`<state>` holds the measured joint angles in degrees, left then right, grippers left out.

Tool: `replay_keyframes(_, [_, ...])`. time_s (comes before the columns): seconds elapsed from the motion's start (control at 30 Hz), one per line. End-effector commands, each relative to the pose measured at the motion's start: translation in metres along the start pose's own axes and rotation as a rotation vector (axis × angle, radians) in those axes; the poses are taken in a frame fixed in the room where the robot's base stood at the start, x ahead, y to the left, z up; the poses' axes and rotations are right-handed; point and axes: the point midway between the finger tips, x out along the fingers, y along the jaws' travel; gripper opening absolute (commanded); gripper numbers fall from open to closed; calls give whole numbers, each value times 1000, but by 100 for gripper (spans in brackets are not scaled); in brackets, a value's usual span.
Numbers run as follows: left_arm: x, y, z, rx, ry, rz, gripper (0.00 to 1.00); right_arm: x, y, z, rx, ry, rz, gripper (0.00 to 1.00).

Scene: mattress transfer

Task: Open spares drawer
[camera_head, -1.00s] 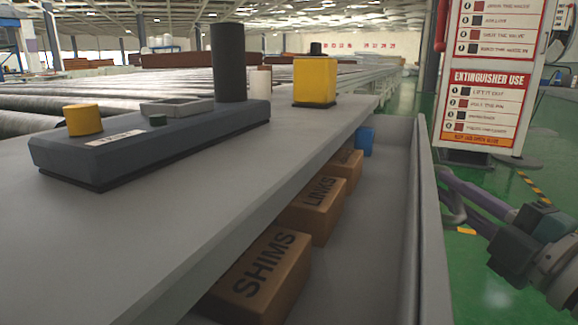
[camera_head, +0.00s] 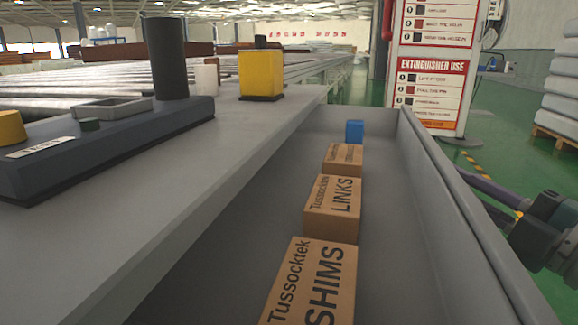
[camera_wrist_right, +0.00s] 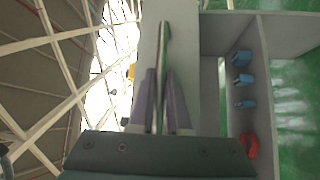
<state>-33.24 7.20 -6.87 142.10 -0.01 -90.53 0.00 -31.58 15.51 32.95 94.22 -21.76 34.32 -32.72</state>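The spares drawer (camera_head: 385,260) is a long grey tray pulled out from under a grey worktop (camera_head: 190,165) in the head view. Inside is a row of brown boxes: one marked SHIMS (camera_head: 312,285), one marked LINKS (camera_head: 333,208), a smaller one (camera_head: 343,158), and a blue block (camera_head: 354,131) at the far end. My right gripper (camera_head: 468,182) is at the drawer's outer front. In the right wrist view its two purple fingers close around a thin upright bar (camera_wrist_right: 164,45), apparently the drawer's handle. The head view hides this contact. My left gripper is out of view.
On the worktop are a dark base (camera_head: 110,145) with a black cylinder (camera_head: 167,58), and a yellow block (camera_head: 261,74). A roller conveyor lies behind. An extinguisher sign stand (camera_head: 430,85) and stacked mattresses (camera_head: 562,90) stand beyond. Green floor right of the drawer looks open.

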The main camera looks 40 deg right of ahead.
Motion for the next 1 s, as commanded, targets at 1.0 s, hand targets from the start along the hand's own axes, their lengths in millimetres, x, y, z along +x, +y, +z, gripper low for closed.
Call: replay_keyframes(1.0, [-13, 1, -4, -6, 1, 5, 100, -82, 0, 0, 1, -2, -3, 45])
